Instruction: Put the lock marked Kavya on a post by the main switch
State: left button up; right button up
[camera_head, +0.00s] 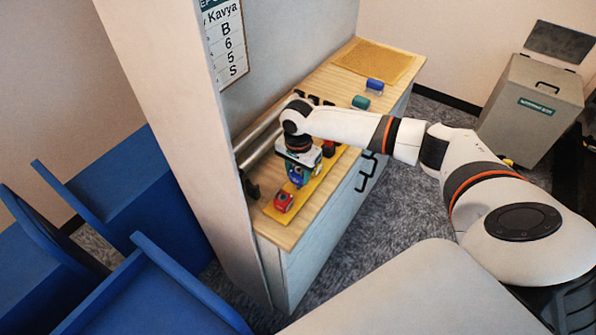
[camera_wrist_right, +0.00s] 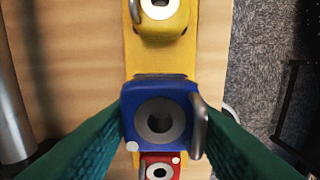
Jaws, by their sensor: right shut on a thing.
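My right gripper (camera_head: 298,181) is over the wooden counter, pointing down. Its teal fingers are shut on a blue lock (camera_wrist_right: 160,113), with the shackle at the right in the wrist view. A red lock (camera_head: 284,201) lies near the front end of the yellow strip (camera_head: 318,186); it also shows partly in the wrist view (camera_wrist_right: 160,168). A yellow lock (camera_wrist_right: 162,20) is on the strip at the top of the wrist view. I cannot tell whether the blue lock touches the strip. No name is legible on the locks. My left gripper is out of view.
A wall sign (camera_head: 226,42) reads Kavya, B, 6, 5, S. Metal rails and black fittings line the counter's wall side. A teal cylinder (camera_head: 361,102) and a blue one (camera_head: 374,86) stand farther back.

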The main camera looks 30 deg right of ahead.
aim_at(297, 189)
jog(key=shift+f, duration=0.4)
jog(key=shift+a+f, duration=0.1)
jog(key=shift+f, duration=1)
jog(key=shift+f, duration=0.3)
dwell(0.8)
jog(key=o, duration=1.2)
notch_tip(297, 189, up, 12)
jog(key=shift+b, duration=0.8)
